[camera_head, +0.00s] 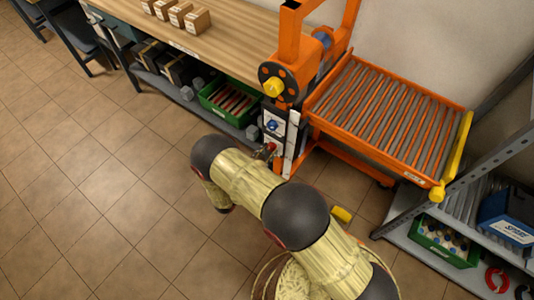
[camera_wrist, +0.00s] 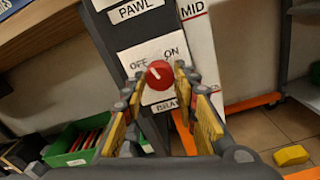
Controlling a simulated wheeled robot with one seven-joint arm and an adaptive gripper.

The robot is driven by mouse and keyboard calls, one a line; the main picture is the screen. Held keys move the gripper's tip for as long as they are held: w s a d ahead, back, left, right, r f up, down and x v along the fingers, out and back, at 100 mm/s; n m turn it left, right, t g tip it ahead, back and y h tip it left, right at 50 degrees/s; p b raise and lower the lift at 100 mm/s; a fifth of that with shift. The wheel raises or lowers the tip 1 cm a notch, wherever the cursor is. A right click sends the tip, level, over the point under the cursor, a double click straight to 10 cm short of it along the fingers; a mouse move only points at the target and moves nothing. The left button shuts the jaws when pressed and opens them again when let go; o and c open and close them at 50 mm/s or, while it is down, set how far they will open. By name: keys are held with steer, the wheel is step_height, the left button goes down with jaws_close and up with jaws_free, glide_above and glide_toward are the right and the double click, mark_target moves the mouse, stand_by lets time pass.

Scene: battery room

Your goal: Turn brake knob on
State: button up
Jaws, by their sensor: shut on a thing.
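The brake knob (camera_wrist: 160,77) is round and red with a white pointer mark, on a white plate (camera_wrist: 137,61) labelled OFF at left and ON at right. The mark points up and left, toward OFF. The lettering below the knob is partly covered. My gripper (camera_wrist: 159,84) has one finger on each side of the knob, shut on it. In the head view my gripper (camera_head: 265,152) is at the front panel of the orange machine (camera_head: 296,75), and the knob is small and partly hidden there.
A PAWL label sits above the knob plate, and a white strip marked MID (camera_wrist: 197,45) stands to its right. A wooden bench (camera_head: 228,42) with boxes and a green crate (camera_head: 222,112) are at left. An orange roller table (camera_head: 385,108) is at right. A yellow block (camera_head: 341,214) lies on the floor.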

steer(key=m+b, duration=0.2)
steer(key=m, duration=0.4)
steer(key=m+b, duration=0.2)
steer(key=m, duration=0.3)
steer(key=shift+m, duration=0.4)
stand_by(0.3)
steer(key=o, duration=1.1)
steer(key=shift+c, duration=0.2)
steer(key=shift+o, duration=0.5)
steer(key=v, duration=1.2)
steer(key=shift+f, duration=0.1)
